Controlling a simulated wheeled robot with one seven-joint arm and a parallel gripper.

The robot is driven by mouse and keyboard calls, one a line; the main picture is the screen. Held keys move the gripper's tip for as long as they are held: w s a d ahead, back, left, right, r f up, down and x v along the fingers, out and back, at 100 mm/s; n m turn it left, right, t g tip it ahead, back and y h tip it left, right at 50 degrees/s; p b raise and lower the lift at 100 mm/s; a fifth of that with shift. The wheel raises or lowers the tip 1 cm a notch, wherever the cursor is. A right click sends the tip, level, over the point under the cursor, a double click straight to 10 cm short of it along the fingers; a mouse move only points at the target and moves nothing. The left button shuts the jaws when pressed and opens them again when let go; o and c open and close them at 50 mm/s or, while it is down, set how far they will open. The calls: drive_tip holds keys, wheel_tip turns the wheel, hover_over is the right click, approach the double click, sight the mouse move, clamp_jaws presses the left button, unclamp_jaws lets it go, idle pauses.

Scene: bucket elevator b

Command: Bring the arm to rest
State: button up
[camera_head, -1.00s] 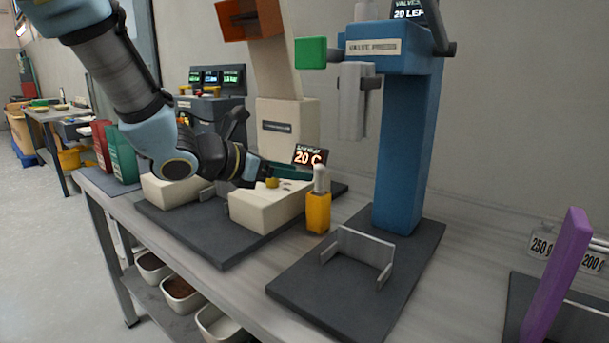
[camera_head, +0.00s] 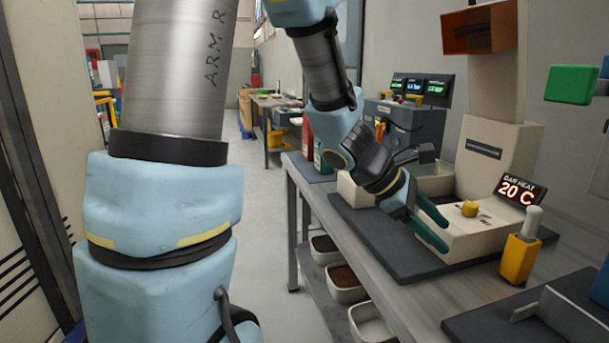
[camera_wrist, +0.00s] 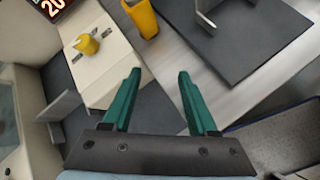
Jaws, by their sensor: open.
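My gripper (camera_head: 437,230) has two green fingers and is at the front edge of the bench, just in front of the cream sealing machine (camera_head: 465,236). In the wrist view my gripper (camera_wrist: 157,80) is open with nothing between its fingers. The fingers point toward the bench top, with the cream machine to their left. My arm runs from the large blue and grey links at the left of the head view up and over to the gripper.
A yellow bottle-like block (camera_head: 520,250) stands right of the cream machine, near a "20 C" display (camera_head: 518,188). A dark base plate with a metal bracket (camera_head: 560,318) lies at lower right. White bins (camera_head: 343,281) sit on the lower shelf. The floor (camera_head: 262,220) left of the bench is clear.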

drive_tip(key=w+a+m+t+y+p, duration=0.1)
drive_tip(key=a+m+y, duration=0.3)
drive_tip(key=a, duration=1.1)
drive_tip(key=w+a+m+t+y+p, duration=0.1)
drive_tip(key=a+m+y+p, duration=0.3)
drive_tip(key=a+m, duration=0.5)
drive_tip(key=w+a+y, duration=0.1)
drive_tip(key=a, duration=0.6)
drive_tip(key=shift+w+f+t, duration=0.2)
drive_tip(key=shift+w+t, duration=0.1)
drive_tip(key=shift+c, duration=0.3)
